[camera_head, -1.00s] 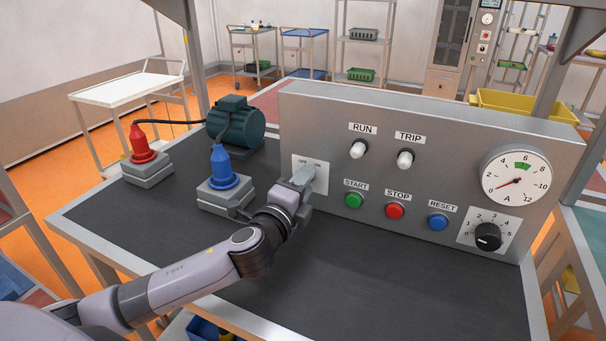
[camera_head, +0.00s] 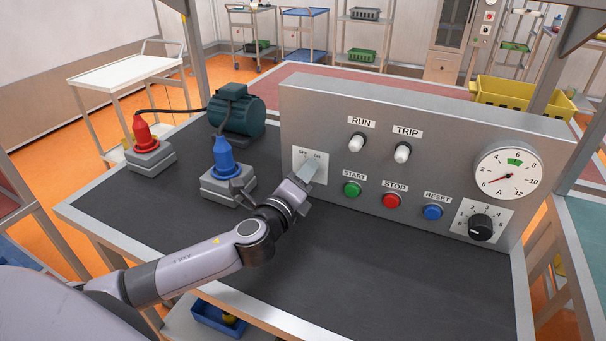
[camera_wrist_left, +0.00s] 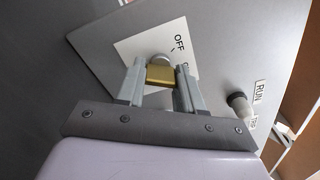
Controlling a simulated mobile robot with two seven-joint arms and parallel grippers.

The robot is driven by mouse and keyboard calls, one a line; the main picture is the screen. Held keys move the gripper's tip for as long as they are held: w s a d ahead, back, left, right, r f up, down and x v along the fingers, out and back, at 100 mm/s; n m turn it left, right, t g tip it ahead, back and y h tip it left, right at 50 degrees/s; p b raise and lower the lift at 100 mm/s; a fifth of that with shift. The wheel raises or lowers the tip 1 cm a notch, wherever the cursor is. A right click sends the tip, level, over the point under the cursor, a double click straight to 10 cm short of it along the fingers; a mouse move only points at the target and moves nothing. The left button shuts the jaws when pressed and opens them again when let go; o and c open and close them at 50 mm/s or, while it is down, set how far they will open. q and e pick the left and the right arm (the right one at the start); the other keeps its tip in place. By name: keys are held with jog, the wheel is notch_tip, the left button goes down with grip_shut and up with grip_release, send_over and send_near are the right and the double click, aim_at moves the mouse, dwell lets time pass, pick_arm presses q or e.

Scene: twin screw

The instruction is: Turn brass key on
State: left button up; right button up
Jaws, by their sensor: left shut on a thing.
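The brass key (camera_wrist_left: 160,74) is a short gold block in front of a round grey lock on a white plate (camera_wrist_left: 130,48) marked OFF and ON. My left gripper (camera_wrist_left: 159,86) is shut on the key, one finger on each side of it. The plate looks turned in the left wrist view, and part of its ON label is covered by a finger. In the head view my left gripper (camera_head: 307,174) is at the plate (camera_head: 300,158) on the left end of the grey panel (camera_head: 400,105), and it hides the key. My right gripper is not in view.
White RUN (camera_head: 357,142) and TRIP (camera_head: 402,152) lamps, green START (camera_head: 352,189), red STOP (camera_head: 392,201) and blue RESET (camera_head: 432,212) buttons are right of the plate. A blue plug (camera_head: 222,158) stands close left of my arm. The bench front (camera_head: 390,275) is clear.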

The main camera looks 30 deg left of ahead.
pick_arm(q)
jog(key=o, duration=1)
jog(key=shift+o, duration=0.2)
jog(key=shift+s+d+b, duration=0.2)
jog(key=shift+s+b, duration=0.3)
jog(key=shift+s, duration=3.1)
